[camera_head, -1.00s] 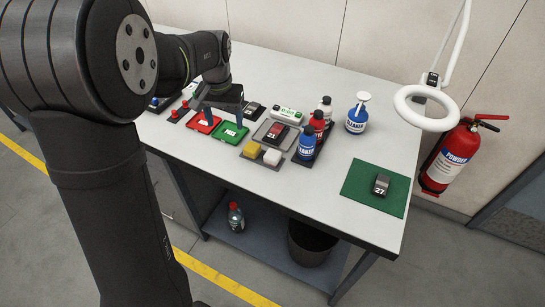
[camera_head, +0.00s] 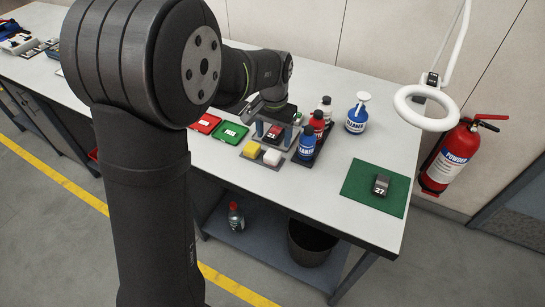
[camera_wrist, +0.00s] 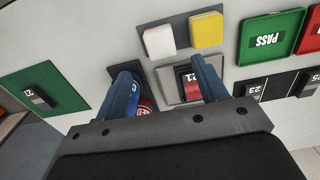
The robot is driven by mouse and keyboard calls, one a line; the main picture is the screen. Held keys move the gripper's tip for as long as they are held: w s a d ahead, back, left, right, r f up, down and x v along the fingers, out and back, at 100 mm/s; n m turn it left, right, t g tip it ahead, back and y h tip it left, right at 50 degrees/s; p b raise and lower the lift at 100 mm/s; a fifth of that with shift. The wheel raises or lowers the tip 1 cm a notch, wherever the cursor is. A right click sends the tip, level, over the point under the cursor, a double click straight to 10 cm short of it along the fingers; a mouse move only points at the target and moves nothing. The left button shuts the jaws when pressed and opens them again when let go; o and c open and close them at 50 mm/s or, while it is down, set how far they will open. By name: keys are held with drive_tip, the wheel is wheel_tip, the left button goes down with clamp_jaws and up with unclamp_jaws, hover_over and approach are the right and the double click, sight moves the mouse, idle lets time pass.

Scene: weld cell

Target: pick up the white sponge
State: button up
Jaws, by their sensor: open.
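The white sponge (camera_head: 272,157) lies beside a yellow sponge (camera_head: 251,149) on a small grey mat near the table's front edge. In the wrist view the white sponge (camera_wrist: 159,41) shows fully, just beyond my fingertips and between their lines. My gripper (camera_head: 273,139) is open and empty, above the grey tray with the red-and-dark part marked 21, behind the sponges. In the wrist view my gripper (camera_wrist: 166,70) has its two blue fingers apart, the right one in front of part 21 (camera_wrist: 190,84). Nothing hides the white sponge.
Blue, red and white bottles (camera_head: 306,145) stand in a dark tray close to the right of my gripper. The green PASS tray (camera_head: 230,132) and a red tray (camera_head: 204,123) lie left. A green mat (camera_head: 360,190) with part 27 (camera_head: 381,185) lies right, with bare table between.

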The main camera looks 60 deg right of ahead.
sight(273, 154)
drive_tip(key=shift+a+f, duration=0.15)
drive_tip(key=shift+f, duration=1.6)
drive_tip(key=shift+a+f, duration=0.1)
drive_tip(key=shift+f, duration=1.6)
drive_tip(key=c, duration=1.1)
drive_tip(key=shift+c, duration=0.2)
drive_tip(key=shift+r, duration=0.15)
drive_tip(key=shift+r, duration=0.6)
wheel_tip(273, 154, up, 3)
drive_tip(key=shift+d+f, duration=0.1)
drive_tip(key=s+a+r, duration=0.4)
drive_tip(key=s+r, duration=0.2)
drive_tip(key=s, duration=0.5)
drive_tip(key=shift+r, duration=0.4)
